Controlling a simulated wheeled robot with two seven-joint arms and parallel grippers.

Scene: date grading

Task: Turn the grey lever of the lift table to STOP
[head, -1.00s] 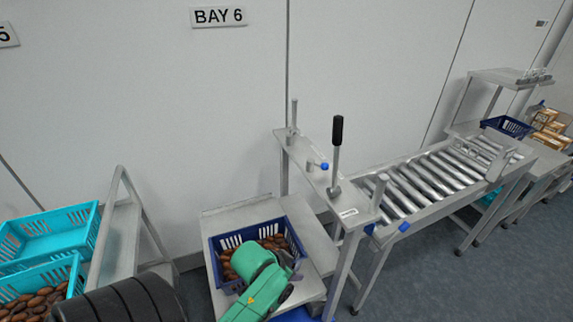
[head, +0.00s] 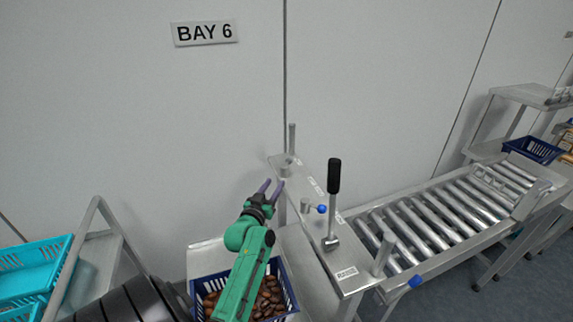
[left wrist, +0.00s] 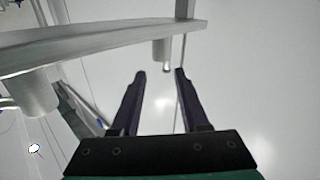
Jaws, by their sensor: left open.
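The raised steel panel (head: 325,262) of the lift table carries a lever with a metal shaft and black grip (head: 334,176), a short stub with a blue knob (head: 322,209), and an upright grey post (head: 291,140) at its far end. I cannot tell for sure which is the grey lever; the labels are too small to read. My left gripper (head: 273,184) is open and empty, just left of the panel's far end. In the left wrist view my open fingers (left wrist: 160,72) point toward a grey cylinder (left wrist: 162,53) beyond their tips, apart from it. My right gripper is out of view.
A blue crate of dates (head: 289,290) sits below my left arm. A roller conveyor (head: 440,222) runs off to the right. Turquoise crates (head: 35,270) stand at the left. A plain wall (head: 120,120) rises behind the panel.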

